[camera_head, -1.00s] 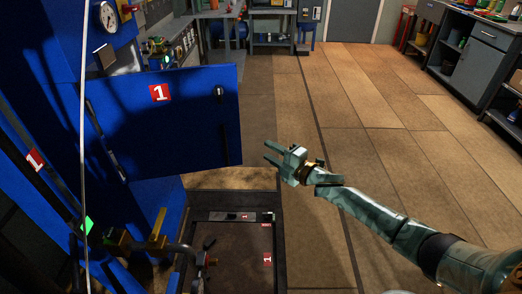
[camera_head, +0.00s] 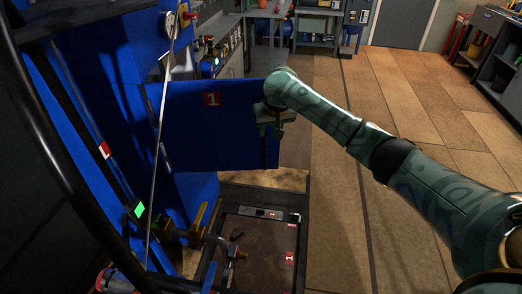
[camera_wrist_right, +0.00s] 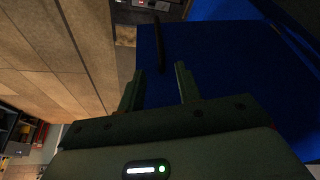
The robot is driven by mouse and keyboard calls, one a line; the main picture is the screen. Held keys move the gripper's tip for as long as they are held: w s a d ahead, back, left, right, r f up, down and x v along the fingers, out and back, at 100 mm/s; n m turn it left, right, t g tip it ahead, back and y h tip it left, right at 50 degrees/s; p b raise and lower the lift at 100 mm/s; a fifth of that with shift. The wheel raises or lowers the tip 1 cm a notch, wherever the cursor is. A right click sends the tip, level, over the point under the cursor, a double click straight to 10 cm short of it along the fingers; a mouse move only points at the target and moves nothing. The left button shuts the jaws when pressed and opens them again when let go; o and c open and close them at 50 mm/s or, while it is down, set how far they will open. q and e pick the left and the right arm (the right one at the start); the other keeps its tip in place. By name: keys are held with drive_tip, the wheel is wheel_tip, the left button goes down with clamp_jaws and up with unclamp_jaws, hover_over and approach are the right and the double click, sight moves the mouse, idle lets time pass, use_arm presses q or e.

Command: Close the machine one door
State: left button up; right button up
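The machine one door is a blue panel (camera_head: 215,140) with a red "1" label, in the head view. It stands open, swung out to the right from the blue machine body (camera_head: 135,60). My right gripper (camera_head: 273,122) is at the door's right edge, its wrist covering the upper corner and the handle there. In the right wrist view the two fingers (camera_wrist_right: 160,78) are apart, with the blue door (camera_wrist_right: 225,65) behind them. A black bar handle (camera_wrist_right: 160,45) on the door lies just beyond the gap between the fingertips; I cannot tell whether they touch the door. My left gripper is not in view.
A dark-framed platform (camera_head: 262,255) with red "1" labels lies below the door. A yellow bracket (camera_head: 199,216) and pipework stand beside the machine. A workbench (camera_head: 305,40) stands at the back. The wooden floor (camera_head: 410,110) to the right is clear.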

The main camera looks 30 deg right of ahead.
sight(265, 149)
drive_tip(key=b+x, duration=0.8)
drive_tip(key=x, duration=0.5)
drive_tip(key=shift+s+f, duration=0.1)
drive_tip(key=shift+f, duration=0.1)
drive_tip(key=shift+w+f+b, duration=0.35)
drive_tip(key=shift+f+b, duration=0.15)
drive_tip(key=shift+b, duration=0.2)
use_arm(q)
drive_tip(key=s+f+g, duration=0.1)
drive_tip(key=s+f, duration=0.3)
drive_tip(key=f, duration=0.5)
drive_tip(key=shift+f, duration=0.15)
use_arm(e)
drive_tip(key=shift+r, duration=0.1)
clamp_jaws()
drive_tip(key=shift+d, duration=0.1)
